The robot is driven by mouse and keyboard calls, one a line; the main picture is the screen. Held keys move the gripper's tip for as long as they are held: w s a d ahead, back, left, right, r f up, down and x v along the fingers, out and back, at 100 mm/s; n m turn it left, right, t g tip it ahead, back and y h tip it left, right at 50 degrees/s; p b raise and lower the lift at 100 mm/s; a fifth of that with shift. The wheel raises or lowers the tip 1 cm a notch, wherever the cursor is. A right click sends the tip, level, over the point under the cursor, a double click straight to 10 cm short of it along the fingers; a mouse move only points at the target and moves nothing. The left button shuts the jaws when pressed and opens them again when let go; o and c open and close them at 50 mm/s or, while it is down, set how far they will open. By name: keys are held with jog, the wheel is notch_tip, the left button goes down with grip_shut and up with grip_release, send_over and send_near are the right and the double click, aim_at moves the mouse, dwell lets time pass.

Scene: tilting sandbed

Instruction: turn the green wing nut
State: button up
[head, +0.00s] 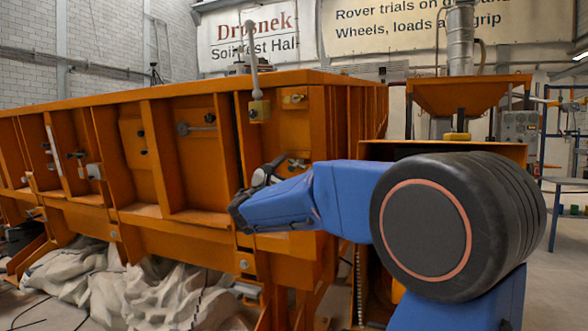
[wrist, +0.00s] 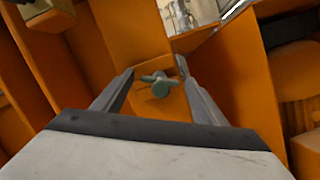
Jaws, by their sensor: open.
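The green wing nut (wrist: 157,86) shows in the wrist view on an orange panel, with its wings spread roughly sideways. My gripper (wrist: 154,66) is open, with one finger to the left of the nut and one to the right. I see gaps between the nut and both fingers; I cannot tell how far ahead of the fingertips it lies. In the head view my gripper (head: 250,192) is in front of the orange sandbed wall (head: 222,258), near its corner. I cannot pick out the green nut there.
A grey fitting (head: 297,164) sits on the wall just above my gripper. Crumpled grey sheeting (head: 150,292) lies below. An orange hopper (head: 465,95) stands behind on the right.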

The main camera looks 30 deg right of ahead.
jog(key=c, duration=1.1)
jog(key=shift+o, duration=0.2)
